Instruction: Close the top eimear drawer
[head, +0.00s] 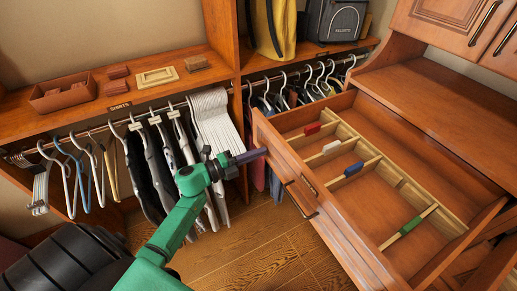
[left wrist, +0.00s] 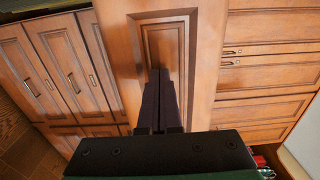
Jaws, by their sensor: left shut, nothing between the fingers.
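The top drawer (head: 335,228) is pulled out of the wooden cabinet on the right in the head view. Inside are light wooden dividers and several small coloured items. A dark handle (head: 301,201) is on its front. My left gripper (head: 265,151) is shut and empty, its dark fingers pointing at the far left part of the drawer front. In the left wrist view, the shut fingers (left wrist: 161,73) point at a framed wooden panel (left wrist: 185,40), seemingly the drawer front. I cannot tell whether the tips touch it. My right gripper is not in view.
A clothes rail with hangers (head: 85,165) and garments runs behind my left arm. A shelf (head: 125,95) above it holds boxes and trays. The cabinet top (head: 440,100) is bare. Wooden floor (head: 250,250) is clear between arm and drawer.

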